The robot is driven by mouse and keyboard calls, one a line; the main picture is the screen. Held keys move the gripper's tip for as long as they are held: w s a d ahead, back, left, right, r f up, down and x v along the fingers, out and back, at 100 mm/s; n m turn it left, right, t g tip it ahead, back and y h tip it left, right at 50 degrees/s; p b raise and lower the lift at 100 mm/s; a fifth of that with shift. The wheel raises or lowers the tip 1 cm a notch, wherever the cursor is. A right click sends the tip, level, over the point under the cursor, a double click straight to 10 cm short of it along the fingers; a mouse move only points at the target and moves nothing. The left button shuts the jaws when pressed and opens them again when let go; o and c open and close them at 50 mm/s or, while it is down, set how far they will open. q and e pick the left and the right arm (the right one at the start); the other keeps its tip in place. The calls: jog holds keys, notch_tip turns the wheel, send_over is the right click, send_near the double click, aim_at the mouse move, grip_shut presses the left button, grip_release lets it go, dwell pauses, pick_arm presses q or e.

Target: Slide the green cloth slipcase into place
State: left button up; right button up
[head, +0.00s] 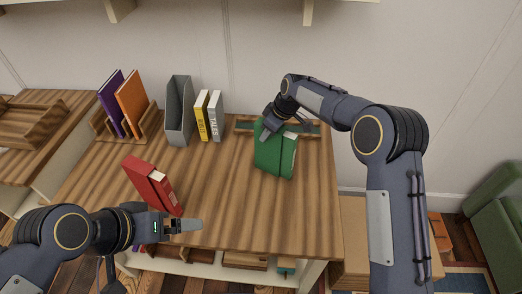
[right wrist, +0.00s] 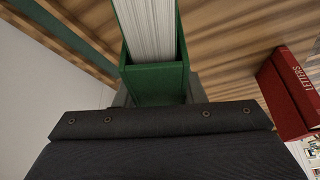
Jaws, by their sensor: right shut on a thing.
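The green cloth slipcase (head: 274,158) stands at the right part of the plank table, close in front of a low wooden rack (head: 244,126) with a teal-green strip. My right gripper (head: 268,130) is shut on the slipcase at its upper left end. In the right wrist view the slipcase (right wrist: 158,86) lies straight ahead of the gripper, with white page edges inside its green walls. The fingertips are mostly hidden there. I cannot tell whether its base touches the table. My left gripper (head: 184,225) is low over the table's front left and touches nothing visible; its jaw gap is not clear.
A red box (head: 150,186) marked LETTERS stands near my left gripper. Along the back are purple (head: 112,103) and orange (head: 132,103) books in a wooden holder, a grey file (head: 179,112), and yellow (head: 201,116) and white (head: 215,117) books. The table's front right is clear.

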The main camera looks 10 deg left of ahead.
jog(key=w+d, duration=0.6)
jog(key=d, duration=0.3)
jog(key=shift+w, duration=0.4)
dwell(0.5)
jog(key=o, duration=1.4)
jog(key=p+v, duration=0.3)
jog(key=v, duration=0.4)
jog(key=o, duration=0.5)
jog(key=shift+f, duration=0.1)
jog(key=shift+o, duration=0.2)
